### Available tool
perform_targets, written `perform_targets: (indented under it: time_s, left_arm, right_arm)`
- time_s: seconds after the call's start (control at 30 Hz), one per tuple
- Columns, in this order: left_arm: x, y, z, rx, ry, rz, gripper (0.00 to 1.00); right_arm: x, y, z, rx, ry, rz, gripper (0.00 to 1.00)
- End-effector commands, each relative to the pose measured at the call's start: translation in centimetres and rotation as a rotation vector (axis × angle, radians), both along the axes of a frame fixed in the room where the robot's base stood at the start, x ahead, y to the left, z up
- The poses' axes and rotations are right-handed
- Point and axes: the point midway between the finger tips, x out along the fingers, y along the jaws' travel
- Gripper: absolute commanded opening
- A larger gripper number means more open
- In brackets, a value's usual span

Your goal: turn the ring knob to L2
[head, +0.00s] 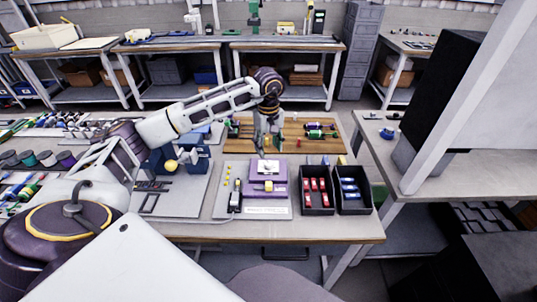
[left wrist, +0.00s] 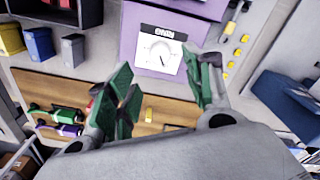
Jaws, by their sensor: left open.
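The purple unit (head: 281,198) stands on the near bench in the head view. Its white dial panel (head: 267,167) faces up; in the left wrist view the panel (left wrist: 160,49) shows upside-down lettering, an arc of marks and a small dark pointer. The marks are too small to read, so I cannot tell the knob's setting. My left gripper (head: 268,145) hangs just behind the panel. In the left wrist view its green-padded fingers (left wrist: 165,88) are spread wide with nothing between them, apart from the panel. My right gripper is not in view.
Two black bins with red parts (head: 318,190) and blue parts (head: 351,187) stand right of the unit. A wooden board (head: 340,131) with screwdrivers (head: 316,133) lies behind. Yellow pieces (left wrist: 237,53) line the unit's side. A blue fixture (left wrist: 278,105) is close by.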

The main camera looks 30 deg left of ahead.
Motion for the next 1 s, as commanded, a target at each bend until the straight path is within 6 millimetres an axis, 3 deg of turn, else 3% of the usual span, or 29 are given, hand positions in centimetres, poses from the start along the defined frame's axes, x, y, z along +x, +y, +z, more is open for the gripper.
perform_targets:
  time_s: [0.2, 0.4, 1.0]
  left_arm:
    - [0.1, 0.0, 3.0, -0.001, -0.004, 0.001, 0.51]
    - [0.0, 0.0, 4.2, -0.001, -0.002, 0.001, 0.51]
    - [0.0, 0.0, 4.3, 0.0, -0.001, 0.001, 0.51]
  right_arm:
    - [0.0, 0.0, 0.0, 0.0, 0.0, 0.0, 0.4]
    - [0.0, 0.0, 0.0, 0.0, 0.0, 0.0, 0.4]
    - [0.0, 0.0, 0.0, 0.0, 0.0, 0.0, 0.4]
